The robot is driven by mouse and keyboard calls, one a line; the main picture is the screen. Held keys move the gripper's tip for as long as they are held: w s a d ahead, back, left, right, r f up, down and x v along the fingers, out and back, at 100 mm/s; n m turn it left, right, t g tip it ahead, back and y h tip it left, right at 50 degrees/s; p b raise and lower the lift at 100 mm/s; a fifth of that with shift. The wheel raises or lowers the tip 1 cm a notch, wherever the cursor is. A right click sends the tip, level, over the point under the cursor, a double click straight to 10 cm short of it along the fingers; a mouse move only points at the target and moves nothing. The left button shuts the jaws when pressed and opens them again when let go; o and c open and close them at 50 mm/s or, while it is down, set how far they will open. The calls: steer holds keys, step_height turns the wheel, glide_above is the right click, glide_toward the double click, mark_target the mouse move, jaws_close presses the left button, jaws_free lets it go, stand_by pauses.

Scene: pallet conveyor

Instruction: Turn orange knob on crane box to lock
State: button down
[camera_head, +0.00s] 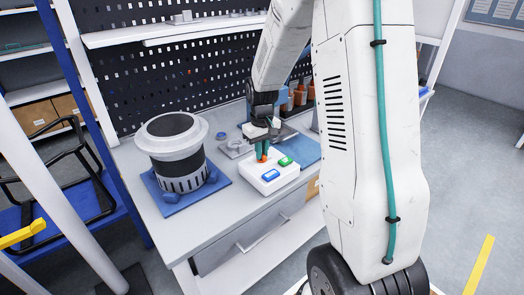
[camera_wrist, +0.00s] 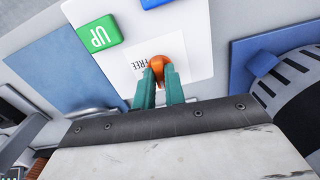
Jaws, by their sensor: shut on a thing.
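The white crane box (camera_head: 262,181) sits on the grey workbench, with a green button (camera_head: 285,161) and a blue button (camera_head: 270,175) on its top. My gripper (camera_head: 262,152) points down over the box, its teal fingers on the orange knob (camera_head: 263,158). In the wrist view my gripper (camera_wrist: 158,80) is shut on the orange knob (camera_wrist: 157,62), which lies between the fingertips. The word FREE shows upside down on the box beside the knob. The green button (camera_wrist: 99,35) reads UP. The fingers hide part of the knob and its label.
A large round grey and black machine part (camera_head: 174,150) stands on a blue mat (camera_head: 219,184) left of the box. A perforated black panel (camera_head: 200,65) backs the bench. Orange-brown containers (camera_head: 299,96) stand behind the gripper. A blue mat (camera_head: 305,151) lies right of the box.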

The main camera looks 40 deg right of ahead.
steer(key=shift+w+n, duration=0.1)
steer(key=shift+n, duration=0.5)
steer(key=c, duration=1.5)
jaws_free()
steer(key=shift+o, duration=0.2)
steer(key=shift+r, duration=0.1)
step_height(320, 180, up, 8)
steer(key=shift+f, duration=0.15)
